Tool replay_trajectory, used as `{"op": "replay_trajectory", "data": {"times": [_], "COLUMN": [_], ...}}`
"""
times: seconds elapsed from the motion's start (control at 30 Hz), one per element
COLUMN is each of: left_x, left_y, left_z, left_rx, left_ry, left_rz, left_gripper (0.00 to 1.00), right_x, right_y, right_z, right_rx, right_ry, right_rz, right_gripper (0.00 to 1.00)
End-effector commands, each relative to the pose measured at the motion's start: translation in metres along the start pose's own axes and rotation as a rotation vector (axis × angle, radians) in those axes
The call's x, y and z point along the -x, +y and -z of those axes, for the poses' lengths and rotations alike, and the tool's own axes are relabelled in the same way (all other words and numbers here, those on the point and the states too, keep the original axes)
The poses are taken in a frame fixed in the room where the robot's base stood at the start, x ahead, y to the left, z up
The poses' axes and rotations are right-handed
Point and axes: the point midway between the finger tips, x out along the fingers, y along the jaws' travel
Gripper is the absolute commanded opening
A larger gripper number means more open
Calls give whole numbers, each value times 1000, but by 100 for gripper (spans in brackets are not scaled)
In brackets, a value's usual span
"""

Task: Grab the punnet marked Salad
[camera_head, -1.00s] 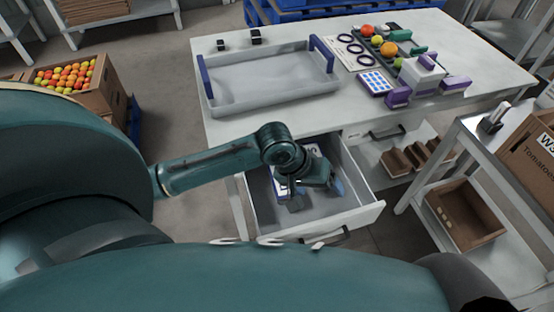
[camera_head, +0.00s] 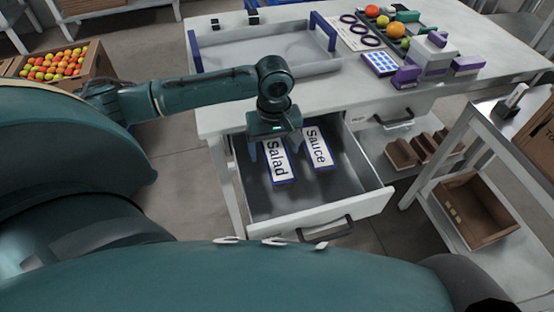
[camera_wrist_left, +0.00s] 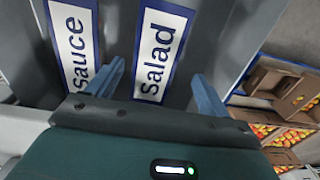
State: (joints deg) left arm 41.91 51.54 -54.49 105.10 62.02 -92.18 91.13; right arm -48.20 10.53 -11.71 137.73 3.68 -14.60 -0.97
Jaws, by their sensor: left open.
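A flat, blue-edged white label reading Salad (camera_head: 278,163) lies in the open drawer (camera_head: 345,208). It also shows in the left wrist view (camera_wrist_left: 159,50). It looks like a plate or card; I cannot make out a punnet under it. A similar one reading Sauce (camera_head: 318,148) lies to its right in the head view and on the left in the left wrist view (camera_wrist_left: 73,40). My left gripper (camera_head: 274,150) is open and empty above the Salad label and hides its far end. In the wrist view its fingers stand on either side of that label.
The drawer's walls and front surround the labels. Above it is the white table with a grey tray (camera_head: 215,62) with blue handles. A purple-and-white device (camera_head: 433,55) and produce stand at the table's right. A shelf rack (camera_head: 455,235) stands at right.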

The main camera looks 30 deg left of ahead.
Motion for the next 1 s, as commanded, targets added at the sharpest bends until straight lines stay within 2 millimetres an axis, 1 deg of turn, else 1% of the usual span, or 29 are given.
{"op": "replay_trajectory", "data": {"times": [0.17, 0.37, 0.47, 0.53, 0.7, 0.77, 1.0], "left_x": [-10, -40, -52, -56, -55, -55, -55], "left_y": [2, 7, 6, 6, 6, 6, 6], "left_z": [1, 8, 7, 7, 7, 7, 7], "left_rx": [-1, 0, -2, -2, -2, -2, -2], "left_ry": [0, 1, 0, 1, 1, 1, 1], "left_rz": [0, 0, 0, 0, -1, -1, -1], "left_gripper": [80, 80, 80, 80, 80, 77, 57], "right_x": [-2, -8, -11, -14, -15, -15, -14], "right_y": [-1, -3, -4, -4, -5, -5, -6], "right_z": [-5, -20, -25, -24, -23, -23, -22], "right_rx": [7, 34, 47, 54, 57, 56, 55], "right_ry": [-4, -18, -30, -28, -28, -28, -26], "right_rz": [4, 14, 19, 22, 25, 25, 26], "right_gripper": [36, 36, 36, 36, 36, 36, 36]}}
